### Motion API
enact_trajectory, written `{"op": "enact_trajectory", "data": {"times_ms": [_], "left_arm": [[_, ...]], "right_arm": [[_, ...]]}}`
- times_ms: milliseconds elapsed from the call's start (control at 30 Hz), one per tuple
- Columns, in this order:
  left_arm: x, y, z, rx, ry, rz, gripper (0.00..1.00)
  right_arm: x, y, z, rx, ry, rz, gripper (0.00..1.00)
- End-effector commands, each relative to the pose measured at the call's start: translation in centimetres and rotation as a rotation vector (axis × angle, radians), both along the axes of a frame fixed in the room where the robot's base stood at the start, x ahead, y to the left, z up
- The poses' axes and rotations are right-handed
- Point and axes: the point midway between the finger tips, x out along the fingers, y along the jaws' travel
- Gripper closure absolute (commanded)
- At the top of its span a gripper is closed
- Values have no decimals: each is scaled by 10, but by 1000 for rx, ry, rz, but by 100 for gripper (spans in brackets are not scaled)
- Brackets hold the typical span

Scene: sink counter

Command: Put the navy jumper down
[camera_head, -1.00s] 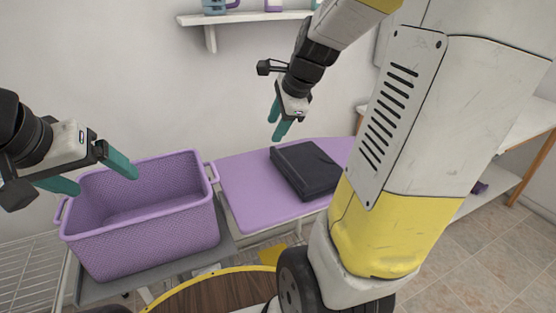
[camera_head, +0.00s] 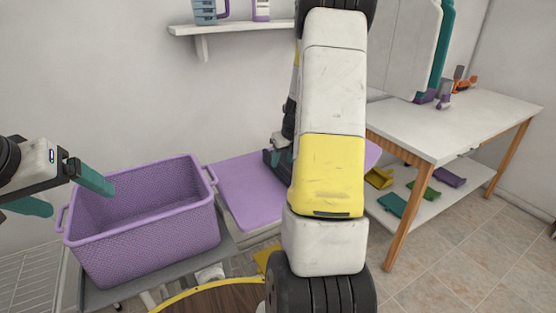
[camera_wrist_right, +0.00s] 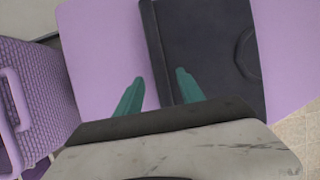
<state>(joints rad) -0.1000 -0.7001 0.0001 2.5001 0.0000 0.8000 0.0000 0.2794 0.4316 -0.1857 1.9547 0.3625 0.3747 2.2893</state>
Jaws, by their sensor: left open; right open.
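The navy jumper (camera_wrist_right: 205,45) lies folded flat and dark on the purple padded board in the right wrist view. In the head view my right arm hides most or all of it. My right gripper (camera_wrist_right: 159,80) is open, with one teal finger over the jumper's left edge and the other over bare board. Whether the fingers touch the cloth cannot be told. My left gripper (camera_head: 82,200) is open and empty over the left part of the purple basket.
The purple basket (camera_head: 150,248) is empty and stands left of the purple board (camera_head: 235,190). A white table (camera_head: 455,125) stands at the right, with several coloured pieces on its lower shelf. A wall shelf (camera_head: 235,27) holds containers.

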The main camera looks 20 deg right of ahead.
Motion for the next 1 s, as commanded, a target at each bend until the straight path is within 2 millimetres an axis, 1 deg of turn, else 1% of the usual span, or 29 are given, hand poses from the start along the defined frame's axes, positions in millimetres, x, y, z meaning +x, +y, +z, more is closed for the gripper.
{"op": "enact_trajectory", "data": {"times_ms": [33, 133, 233, 400, 433, 567, 600, 667, 1000], "left_arm": [[0, 0, 0, 0, 0, 0, 15], [0, 0, 0, 0, 0, 0, 15], [0, 0, 0, 0, 0, 0, 15], [0, 0, 0, 0, 0, 0, 15], [0, 0, 0, 0, 0, 0, 15], [0, 0, 0, 0, 0, 0, 15], [0, 0, 0, 0, 0, 0, 15], [0, 0, 0, 0, 0, 0, 15], [0, 0, 0, 0, 0, 0, 15]], "right_arm": [[3, -1, -8, 1, 3, -2, 55], [7, 0, -17, 0, 1, 0, 55], [8, 0, -20, 0, 0, 0, 55], [9, 1, -20, 0, -1, 1, 55], [9, 1, -20, 0, -1, 1, 56], [8, 1, -20, -1, -1, 2, 82], [8, 1, -20, -1, -1, 2, 90], [8, 1, -20, -1, 0, 2, 100], [8, 1, -20, -1, -1, 2, 100]]}}
